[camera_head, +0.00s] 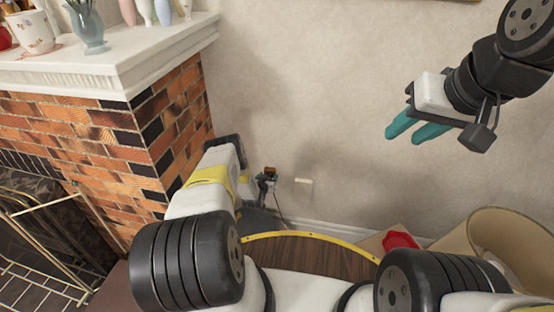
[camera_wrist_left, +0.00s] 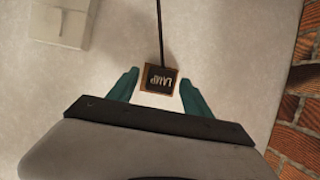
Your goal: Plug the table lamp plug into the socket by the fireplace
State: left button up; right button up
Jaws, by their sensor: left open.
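The plug (camera_wrist_left: 158,79), a small block labelled LAMP, is in the left wrist view with its dark cord (camera_wrist_left: 159,25) running to the top edge. My left gripper (camera_wrist_left: 160,88) is open, with one teal finger on each side of the plug; I see no clear grip. In the head view my left arm mostly hides this gripper beside the fireplace. A pale wall socket (camera_head: 303,183) is low on the wall, right of my left arm. It appears as a pale plate (camera_wrist_left: 62,22) at the wrist view's upper left. My right gripper (camera_head: 418,130) is raised at the right, empty. The lamp is not visible.
The brick fireplace (camera_head: 110,150) with a white mantel (camera_head: 110,68) stands on the left, its brick close to my left gripper. A brass fire screen (camera_head: 45,235) fronts it.

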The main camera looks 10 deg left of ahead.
pick_arm(q)
jog(key=shift+c, duration=0.5)
dwell(0.3)
grip_shut()
jog(key=shift+s, duration=0.1)
jog(key=shift+s+a, duration=0.1)
jog(key=shift+s, duration=2.8)
